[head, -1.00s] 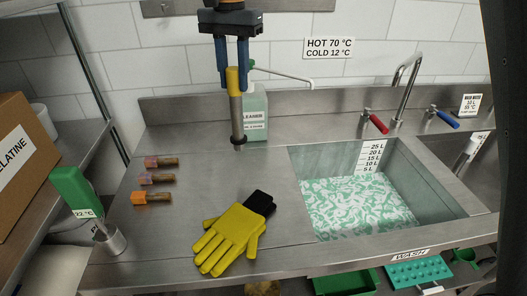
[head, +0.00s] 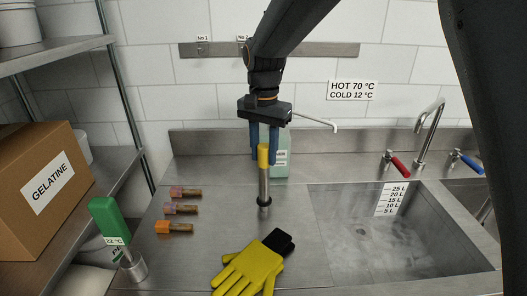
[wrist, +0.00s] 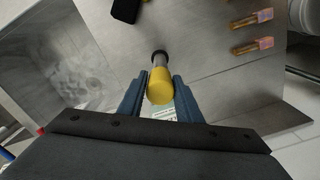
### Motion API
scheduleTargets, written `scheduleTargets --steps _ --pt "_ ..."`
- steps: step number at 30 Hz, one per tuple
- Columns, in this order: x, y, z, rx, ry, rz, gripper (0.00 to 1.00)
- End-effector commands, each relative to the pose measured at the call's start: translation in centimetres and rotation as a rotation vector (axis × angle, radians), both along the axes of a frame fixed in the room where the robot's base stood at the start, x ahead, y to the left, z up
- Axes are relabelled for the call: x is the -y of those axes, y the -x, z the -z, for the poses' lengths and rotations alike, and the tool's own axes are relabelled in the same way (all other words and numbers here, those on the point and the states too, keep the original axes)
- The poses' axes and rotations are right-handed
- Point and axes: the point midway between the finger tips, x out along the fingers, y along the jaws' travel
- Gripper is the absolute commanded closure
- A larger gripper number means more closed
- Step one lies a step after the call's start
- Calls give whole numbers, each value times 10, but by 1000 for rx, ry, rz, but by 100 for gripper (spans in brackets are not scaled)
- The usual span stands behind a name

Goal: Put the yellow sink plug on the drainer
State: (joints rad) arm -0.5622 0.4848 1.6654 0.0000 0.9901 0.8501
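The yellow sink plug (head: 263,156) has a yellow grip, a grey stem and a dark round foot. It is upright over the steel drainer (head: 225,205), left of the sink, and its foot is at or very near the surface; I cannot tell if it touches. My gripper (head: 264,158) points down with its two blue fingers on either side of the yellow grip, apparently shut on it. In the wrist view the plug (wrist: 160,86) shows between the fingertips (wrist: 160,88).
The sink basin (head: 400,235) on the right looks empty. Yellow gloves (head: 248,272) lie in front of the plug, and several coloured-ended pieces (head: 180,209) lie left of it. A cleaner bottle (head: 283,160) stands behind. A green-handled thermometer (head: 108,220) stands at the left.

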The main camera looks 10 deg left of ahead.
Motion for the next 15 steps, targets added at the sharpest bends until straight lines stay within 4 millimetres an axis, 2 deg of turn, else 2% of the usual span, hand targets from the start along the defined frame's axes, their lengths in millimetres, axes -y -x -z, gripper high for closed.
scheduleTargets --steps 1,3,11,15 --pt "0 1 1 -1 1 0 59" --pt "0 0 1 -1 1 -1 52" --pt "0 0 0 -1 1 -1 52" --pt "-1 0 -8 1 -1 -1 52"
